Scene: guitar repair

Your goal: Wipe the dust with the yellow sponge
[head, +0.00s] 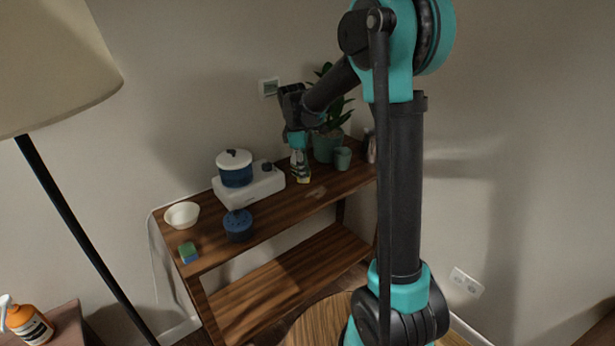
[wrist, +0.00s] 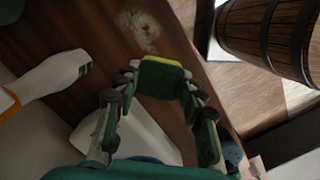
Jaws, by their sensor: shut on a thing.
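My gripper (head: 299,172) points down over the right part of the wooden shelf's top board. In the wrist view my gripper (wrist: 160,100) is shut on the yellow sponge (wrist: 162,61), which shows a dark green face and a yellow edge between the fingers. The sponge also shows as a small pale yellow bit under the fingers in the head view (head: 303,180). A pale, blotchy dust patch (head: 316,192) lies on the board just right of the sponge. It also shows beyond the sponge in the wrist view (wrist: 141,32). Whether the sponge touches the board is unclear.
A white stove (head: 262,186) with a blue pot (head: 236,177) stands left of my gripper. A potted plant (head: 325,147) and green cup (head: 342,158) stand to the right. A white bottle (wrist: 50,75) is close by. A green-blue block (head: 188,253) and white bowl (head: 182,214) sit at far left.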

